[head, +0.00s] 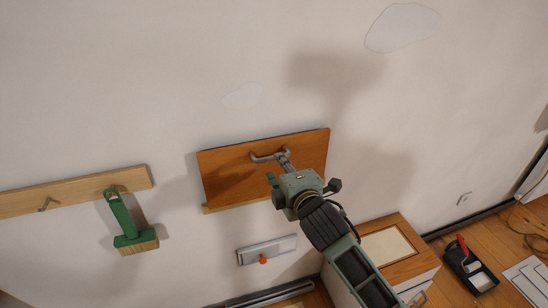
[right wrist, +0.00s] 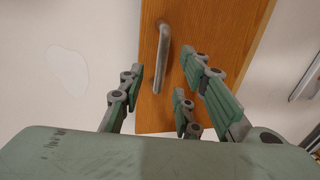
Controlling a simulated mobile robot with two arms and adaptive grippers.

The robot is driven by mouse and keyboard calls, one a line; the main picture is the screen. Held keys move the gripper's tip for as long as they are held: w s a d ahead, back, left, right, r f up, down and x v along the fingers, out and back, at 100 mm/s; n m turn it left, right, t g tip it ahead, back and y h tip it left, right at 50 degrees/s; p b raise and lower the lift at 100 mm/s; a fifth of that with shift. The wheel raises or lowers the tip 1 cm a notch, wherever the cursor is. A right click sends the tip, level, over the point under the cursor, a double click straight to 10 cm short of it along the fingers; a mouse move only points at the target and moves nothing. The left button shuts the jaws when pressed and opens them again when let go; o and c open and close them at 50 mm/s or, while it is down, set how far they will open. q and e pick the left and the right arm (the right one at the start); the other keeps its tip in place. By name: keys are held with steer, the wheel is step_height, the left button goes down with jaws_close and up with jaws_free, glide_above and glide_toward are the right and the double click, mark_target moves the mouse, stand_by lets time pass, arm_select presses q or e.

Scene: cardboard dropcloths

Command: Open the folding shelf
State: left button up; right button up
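The folding shelf (head: 225,168) is an orange-brown wooden board against the white wall in the middle of the head view. A grey metal bar handle (head: 264,157) sits near its upper middle. My right gripper (head: 283,165) is in front of the board, close to the handle. In the right wrist view the handle (right wrist: 161,60) stands on the board (right wrist: 225,28), just beyond and between the spread fingers (right wrist: 160,92). The fingers are open with nothing between their pads. Whether any finger touches the handle cannot be told. My left gripper is not in view.
A wooden rail (head: 75,190) with a hook and a hanging green-handled brush (head: 125,222) is on the left wall. A grey plate with an orange knob (head: 266,250) is below the shelf. A cabinet (head: 392,250) and paint tray (head: 470,268) stand at lower right.

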steer(key=x, duration=0.6)
steer(key=shift+w+f, duration=0.1)
steer(key=shift+w, duration=0.1)
steer(key=shift+w+a, duration=0.1)
steer(key=shift+w, duration=0.15)
steer(key=shift+c, duration=0.4)
jaws_close()
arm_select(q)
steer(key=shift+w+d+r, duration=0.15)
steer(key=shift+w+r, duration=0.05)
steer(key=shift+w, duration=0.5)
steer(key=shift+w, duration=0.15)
arm_select(e)
steer(key=shift+f, duration=0.1)
